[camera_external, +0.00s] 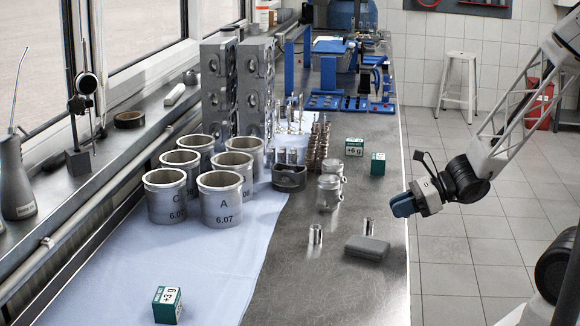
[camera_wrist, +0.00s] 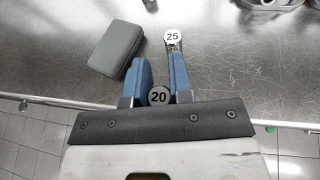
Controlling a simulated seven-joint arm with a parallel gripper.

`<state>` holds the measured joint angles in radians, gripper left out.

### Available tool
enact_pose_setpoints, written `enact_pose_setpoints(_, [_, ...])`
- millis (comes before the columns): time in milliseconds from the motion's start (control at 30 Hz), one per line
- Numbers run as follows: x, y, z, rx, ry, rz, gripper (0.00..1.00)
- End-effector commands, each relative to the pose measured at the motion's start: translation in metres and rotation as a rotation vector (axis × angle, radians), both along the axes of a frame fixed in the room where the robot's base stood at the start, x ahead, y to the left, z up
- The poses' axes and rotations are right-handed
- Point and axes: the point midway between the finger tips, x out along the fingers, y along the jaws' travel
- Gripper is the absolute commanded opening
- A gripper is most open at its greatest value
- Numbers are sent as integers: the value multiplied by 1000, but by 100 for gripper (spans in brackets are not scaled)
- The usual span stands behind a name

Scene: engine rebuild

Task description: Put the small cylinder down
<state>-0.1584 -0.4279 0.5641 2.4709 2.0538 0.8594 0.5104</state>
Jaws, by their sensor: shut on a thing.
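My gripper (camera_external: 402,207) is at the bench's right edge in the external view. In the wrist view its two blue fingers (camera_wrist: 158,76) are shut on a small cylinder marked 20 (camera_wrist: 158,96), whose round end faces the camera. This cylinder cannot be made out in the external view. Another small cylinder, marked 25 (camera_wrist: 173,38), stands on the bench beyond the fingertips. In the external view two shiny small cylinders stand on the bench, one (camera_external: 315,234) left of the grey case (camera_external: 367,248) and one (camera_external: 368,227) just behind it.
The grey case also shows in the wrist view (camera_wrist: 116,47), left of the fingers. Larger metal parts (camera_external: 329,193) stand farther back, with two green boxes (camera_external: 378,164) (camera_external: 354,147). Large cylinder liners (camera_external: 220,199) stand on the pale cloth. Bare metal bench surrounds the grey case.

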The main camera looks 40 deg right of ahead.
Motion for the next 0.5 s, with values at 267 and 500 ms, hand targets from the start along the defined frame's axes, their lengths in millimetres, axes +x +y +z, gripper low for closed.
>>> enact_pose_setpoints(267, [0,0,0,0,0,0,0])
enact_pose_setpoints(500, [5,6,2,0,-1,19,0])
